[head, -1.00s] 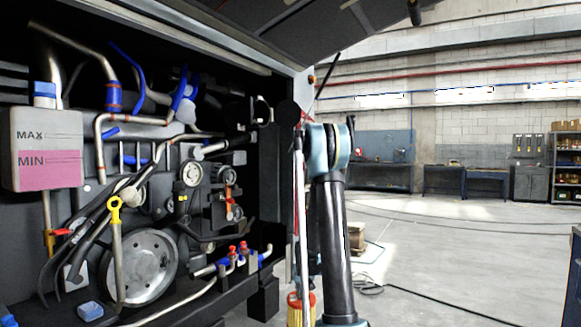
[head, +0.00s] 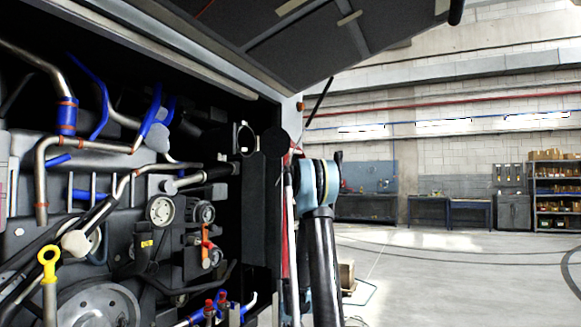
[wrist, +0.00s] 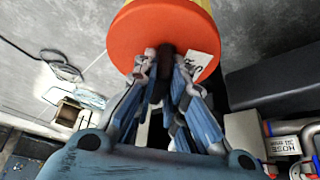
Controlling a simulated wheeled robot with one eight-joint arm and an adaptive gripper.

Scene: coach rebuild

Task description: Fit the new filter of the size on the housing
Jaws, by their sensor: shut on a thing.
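In the wrist view, my gripper (wrist: 166,72) is shut on the dark stub in the middle of the filter's round orange-red end cap (wrist: 130,38). A little of the filter's yellow side shows behind the cap. A white label (wrist: 199,64) on the cap carries a dark mark, partly hidden by a finger. The filter and gripper do not show in the head view. The open engine bay (head: 130,180) fills the left of the head view. A dark ring-shaped opening (head: 247,139) sits at its right side; I cannot tell whether it is the housing.
Pipes, pulleys and a yellow-handled dipstick (head: 48,262) crowd the bay. A raised hatch (head: 330,40) hangs above. In the wrist view, a HOSE label (wrist: 285,146) and pipes lie at lower right. A cable (wrist: 62,68) lies on the floor. Open floor (head: 430,265) stretches right.

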